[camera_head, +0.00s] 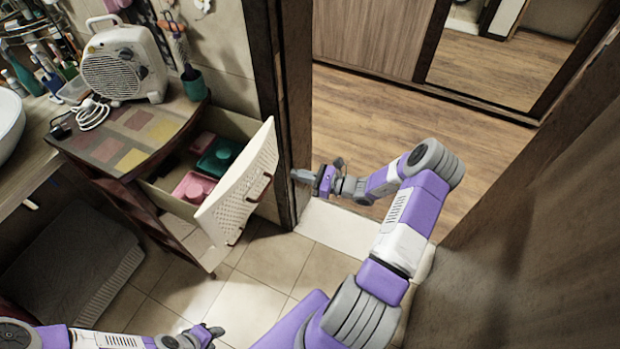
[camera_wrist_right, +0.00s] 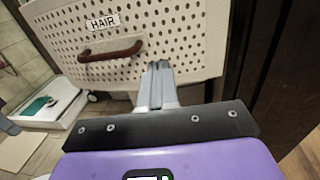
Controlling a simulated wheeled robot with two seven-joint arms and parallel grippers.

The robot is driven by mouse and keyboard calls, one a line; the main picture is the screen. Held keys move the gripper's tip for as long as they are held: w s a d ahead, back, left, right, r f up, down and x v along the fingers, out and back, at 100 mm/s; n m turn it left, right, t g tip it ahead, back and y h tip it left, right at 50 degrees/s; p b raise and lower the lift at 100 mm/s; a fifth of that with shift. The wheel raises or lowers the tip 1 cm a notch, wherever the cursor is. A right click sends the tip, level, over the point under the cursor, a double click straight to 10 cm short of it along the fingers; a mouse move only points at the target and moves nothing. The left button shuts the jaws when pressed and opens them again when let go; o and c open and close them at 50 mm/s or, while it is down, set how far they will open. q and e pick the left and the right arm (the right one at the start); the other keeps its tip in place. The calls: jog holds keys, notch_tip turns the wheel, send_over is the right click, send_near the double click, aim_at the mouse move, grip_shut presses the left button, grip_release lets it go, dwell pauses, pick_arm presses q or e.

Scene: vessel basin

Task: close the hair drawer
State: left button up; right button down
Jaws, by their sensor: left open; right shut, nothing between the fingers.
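The hair drawer (camera_head: 242,180) is pulled out of the cabinet, with pink and dark green containers inside. Its white perforated front shows a HAIR label and a brown handle in the right wrist view (camera_wrist_right: 180,40). My right gripper (camera_head: 296,174) is shut and empty, to the right of the drawer front near the door frame. In the right wrist view its fingertips (camera_wrist_right: 158,66) are at the lower right part of the front, right of the handle; I cannot tell whether they touch it. My left gripper (camera_head: 214,332) is open and low over the floor, away from the drawer.
A white fan heater (camera_head: 122,62) with a coiled cord stands on the cabinet top (camera_head: 125,135), with a green cup (camera_head: 194,84) at its corner. A dark door frame (camera_head: 284,110) stands close by the drawer's right end. The tiled floor (camera_head: 270,255) before the drawer is clear.

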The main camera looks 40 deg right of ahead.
aim_at(267, 167)
jog(key=b+x, duration=0.1)
jog(key=x, duration=0.6)
jog(key=shift+w+a, duration=0.15)
jog(key=shift+w, duration=0.15)
